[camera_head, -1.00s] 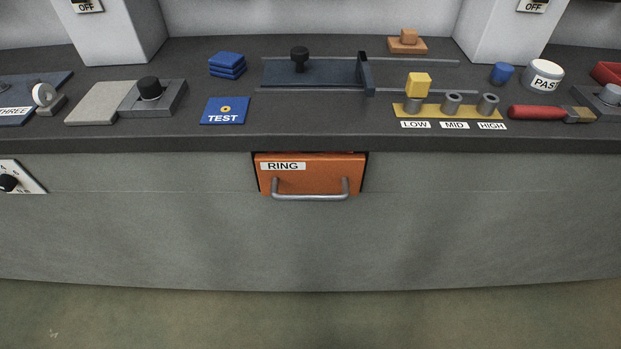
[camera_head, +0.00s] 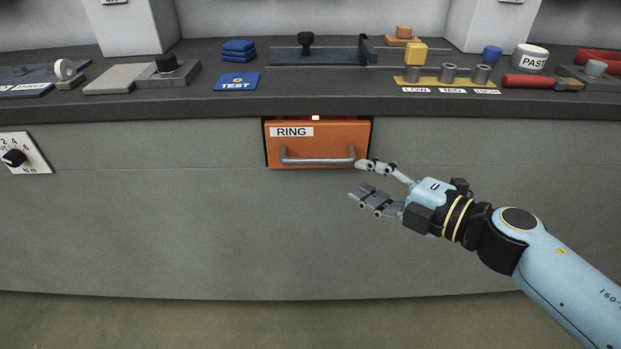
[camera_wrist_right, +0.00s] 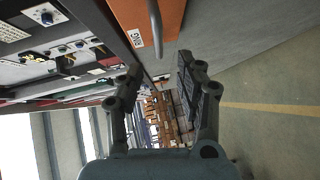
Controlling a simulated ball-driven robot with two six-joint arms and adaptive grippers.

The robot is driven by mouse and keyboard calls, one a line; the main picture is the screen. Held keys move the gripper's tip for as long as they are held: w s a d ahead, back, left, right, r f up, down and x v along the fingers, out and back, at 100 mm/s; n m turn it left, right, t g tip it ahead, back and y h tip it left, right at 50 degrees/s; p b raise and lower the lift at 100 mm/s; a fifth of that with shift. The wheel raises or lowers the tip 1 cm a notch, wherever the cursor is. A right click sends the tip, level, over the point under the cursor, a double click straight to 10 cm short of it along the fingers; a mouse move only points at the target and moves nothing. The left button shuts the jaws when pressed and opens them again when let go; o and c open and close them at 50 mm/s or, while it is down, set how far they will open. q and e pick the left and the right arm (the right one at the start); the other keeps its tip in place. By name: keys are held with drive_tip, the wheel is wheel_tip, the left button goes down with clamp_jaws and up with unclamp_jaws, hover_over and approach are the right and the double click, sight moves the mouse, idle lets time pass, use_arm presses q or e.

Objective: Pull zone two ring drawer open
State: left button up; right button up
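The orange drawer (camera_head: 345,133) labelled RING sits in the front of the grey bench, below the worktop. Its grey bar handle (camera_head: 317,160) runs across the lower part of its face. My right gripper (camera_head: 361,179) is open and empty, just right of the handle's right end and a little below it, with its fingers pointing left. I see no contact with the handle. In the right wrist view the orange drawer (camera_wrist_right: 135,14) and its handle (camera_wrist_right: 156,28) show at the top, beyond the open fingers (camera_wrist_right: 159,73). My left gripper is not in view.
The worktop (camera_head: 300,100) overhangs above the drawer. It carries a blue TEST plate (camera_head: 238,82), a slider plate (camera_head: 335,56) and a yellow block (camera_head: 416,53) on a post rack. A dial panel (camera_head: 22,153) is at the left of the bench front. The front around the drawer is clear.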

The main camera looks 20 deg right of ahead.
sight(326, 163)
drive_tip(key=b+x, duration=0.1)
drive_tip(key=x, duration=0.9)
drive_tip(key=shift+w+r, duration=0.1)
drive_tip(key=shift+c, duration=0.8)
clamp_jaws()
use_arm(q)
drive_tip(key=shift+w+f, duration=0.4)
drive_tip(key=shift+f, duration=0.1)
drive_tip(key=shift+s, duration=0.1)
